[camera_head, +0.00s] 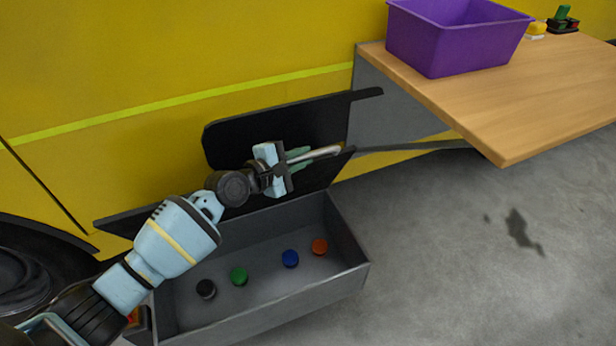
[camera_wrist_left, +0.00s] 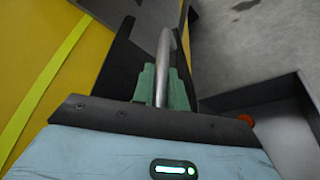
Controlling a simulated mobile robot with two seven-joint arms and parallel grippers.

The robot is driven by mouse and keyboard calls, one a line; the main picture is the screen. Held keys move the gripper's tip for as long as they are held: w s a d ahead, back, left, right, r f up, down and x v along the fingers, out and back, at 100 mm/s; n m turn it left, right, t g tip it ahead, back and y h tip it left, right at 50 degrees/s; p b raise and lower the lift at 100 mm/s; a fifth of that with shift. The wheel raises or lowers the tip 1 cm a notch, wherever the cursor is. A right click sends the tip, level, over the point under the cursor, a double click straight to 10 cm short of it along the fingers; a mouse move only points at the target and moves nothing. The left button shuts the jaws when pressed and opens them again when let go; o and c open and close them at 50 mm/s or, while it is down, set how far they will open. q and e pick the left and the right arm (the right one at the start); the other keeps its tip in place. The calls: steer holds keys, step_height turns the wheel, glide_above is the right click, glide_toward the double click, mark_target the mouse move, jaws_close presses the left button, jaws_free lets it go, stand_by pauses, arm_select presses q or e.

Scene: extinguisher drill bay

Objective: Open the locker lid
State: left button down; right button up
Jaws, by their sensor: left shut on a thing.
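The grey locker (camera_head: 275,304) stands low against the yellow wall, and its dark lid (camera_head: 230,143) is raised at the back. A metal bar handle (camera_head: 322,153) sticks out from the lid. My left gripper (camera_head: 297,157) is shut on this handle. In the left wrist view the handle (camera_wrist_left: 164,60) runs between the green fingertips (camera_wrist_left: 160,88). Inside the open locker lie a black cap (camera_head: 206,289), a green cap (camera_head: 239,275), a blue cap (camera_head: 290,258) and an orange cap (camera_head: 320,246). My left arm hides part of the lid and the locker's left side. My right gripper is not in view.
A wooden table (camera_head: 545,95) juts out at the upper right, close to the raised lid. It bears a purple bin (camera_head: 436,47), a yellow item (camera_head: 536,29) and a green and black item (camera_head: 563,19). A dark wheel is at the left. The grey floor (camera_head: 450,260) at the right is clear.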

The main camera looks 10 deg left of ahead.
arm_select(q)
steer(key=shift+w+a+r, duration=0.25)
steer(key=shift+w+a, duration=0.05)
steer(key=shift+w, duration=0.15)
steer(key=shift+a, duration=0.1)
steer(key=c, duration=1.4)
jaws_free()
